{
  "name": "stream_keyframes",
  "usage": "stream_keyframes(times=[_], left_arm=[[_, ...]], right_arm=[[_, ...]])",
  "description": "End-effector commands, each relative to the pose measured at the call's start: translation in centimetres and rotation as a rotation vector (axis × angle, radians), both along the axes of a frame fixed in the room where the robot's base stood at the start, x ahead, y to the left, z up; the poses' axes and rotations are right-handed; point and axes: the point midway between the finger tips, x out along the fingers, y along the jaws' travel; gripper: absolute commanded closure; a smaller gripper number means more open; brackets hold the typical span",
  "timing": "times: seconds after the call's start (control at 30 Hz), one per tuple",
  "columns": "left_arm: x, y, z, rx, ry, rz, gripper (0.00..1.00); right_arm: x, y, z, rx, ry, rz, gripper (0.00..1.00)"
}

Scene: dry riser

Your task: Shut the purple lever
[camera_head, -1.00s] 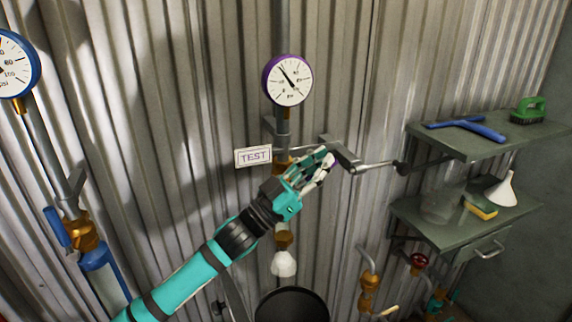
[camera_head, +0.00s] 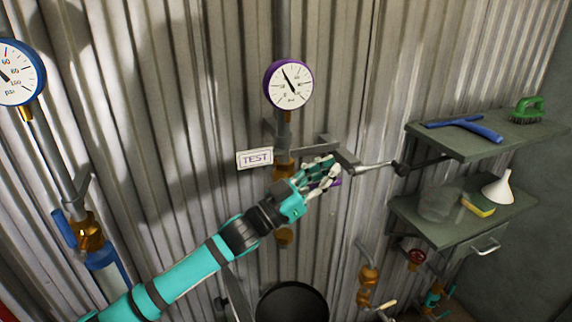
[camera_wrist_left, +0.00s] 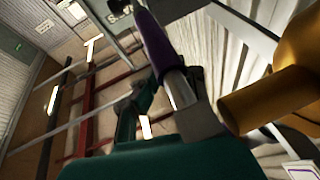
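The purple lever (camera_head: 335,183) shows only as a small strip among the fingers of my left gripper (camera_head: 329,173) in the head view. In the left wrist view, the purple lever (camera_wrist_left: 154,42) runs upward from a grey metal shank. My left gripper's fingers look spread on either side of the lever; whether they touch it is unclear. The lever belongs to a brass valve (camera_head: 283,170) below the purple-rimmed gauge (camera_head: 288,84), beside the TEST sign (camera_head: 254,158). Brass also fills the right of the wrist view (camera_wrist_left: 270,98). My right gripper is not in view.
A grey bracket arm (camera_head: 345,157) projects just above my left gripper. A black bucket (camera_head: 291,303) stands below the valve. Shelves (camera_head: 480,143) are at right. A blue-rimmed gauge (camera_head: 18,72) and another brass valve (camera_head: 88,232) are at left.

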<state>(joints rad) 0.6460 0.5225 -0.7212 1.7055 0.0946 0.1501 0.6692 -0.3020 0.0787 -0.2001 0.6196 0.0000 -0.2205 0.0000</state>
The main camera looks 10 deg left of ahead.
Motion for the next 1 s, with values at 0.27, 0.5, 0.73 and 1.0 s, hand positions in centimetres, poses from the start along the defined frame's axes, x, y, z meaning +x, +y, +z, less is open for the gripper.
stream_keyframes(times=[0.27,0.5,0.73,1.0], left_arm=[[-0.1,-0.2,-0.6,0.003,0.013,-0.003,1.0],[0.1,-0.2,2.4,0.0,0.007,-0.002,1.0],[-0.8,1.0,5.1,0.002,-0.004,0.004,1.0],[-3.5,3.7,8.8,0.002,-0.004,0.005,1.0]], right_arm=[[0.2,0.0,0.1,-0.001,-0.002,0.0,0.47],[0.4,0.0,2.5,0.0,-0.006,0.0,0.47],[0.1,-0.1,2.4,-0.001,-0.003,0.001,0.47],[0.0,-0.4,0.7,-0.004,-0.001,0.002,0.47]])
